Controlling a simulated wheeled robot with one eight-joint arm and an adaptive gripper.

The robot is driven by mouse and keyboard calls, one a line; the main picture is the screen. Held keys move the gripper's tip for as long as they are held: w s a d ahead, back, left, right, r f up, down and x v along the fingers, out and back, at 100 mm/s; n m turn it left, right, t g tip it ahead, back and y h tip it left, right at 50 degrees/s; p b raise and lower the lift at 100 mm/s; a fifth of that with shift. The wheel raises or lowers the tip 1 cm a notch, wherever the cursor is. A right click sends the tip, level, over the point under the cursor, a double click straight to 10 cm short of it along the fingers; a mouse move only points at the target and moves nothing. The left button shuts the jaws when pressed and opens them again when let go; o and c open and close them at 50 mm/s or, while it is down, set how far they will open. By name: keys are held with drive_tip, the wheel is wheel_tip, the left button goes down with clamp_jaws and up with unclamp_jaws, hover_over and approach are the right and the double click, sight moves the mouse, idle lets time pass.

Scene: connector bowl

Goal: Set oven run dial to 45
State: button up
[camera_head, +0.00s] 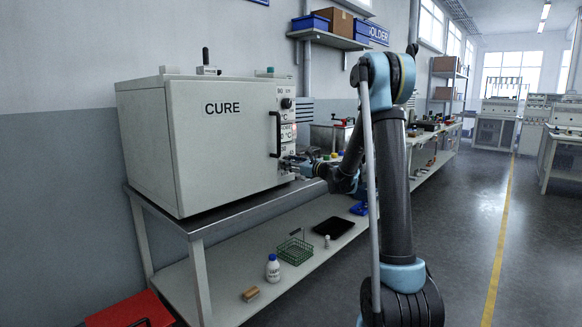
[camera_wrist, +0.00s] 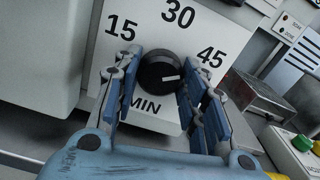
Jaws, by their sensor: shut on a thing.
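The oven (camera_head: 222,120) is a light grey box marked CURE, with a control panel on the right of its front. In the wrist view the black run dial (camera_wrist: 156,66) sits on a white plate (camera_wrist: 150,30) marked 15, 30, 45 and MIN. The dial's white pointer line points right, toward the 45 side and slightly below that number. My gripper (camera_wrist: 158,88) has its blue-padded fingers on either side of the dial, shut on it. In the head view my gripper (camera_head: 292,163) is at the lower panel and hides the dial.
The oven's black door handle (camera_head: 275,135) stands out just left of the panel. Another black knob (camera_head: 287,103) is higher up. The oven stands on a metal bench (camera_head: 215,215); a green wire basket (camera_head: 295,250) and white bottle (camera_head: 273,268) are on the lower shelf.

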idle(0.3)
drive_tip(key=o, duration=1.1)
drive_tip(key=shift+c, duration=0.2)
drive_tip(key=v, duration=1.2)
drive_tip(key=shift+f, duration=0.15)
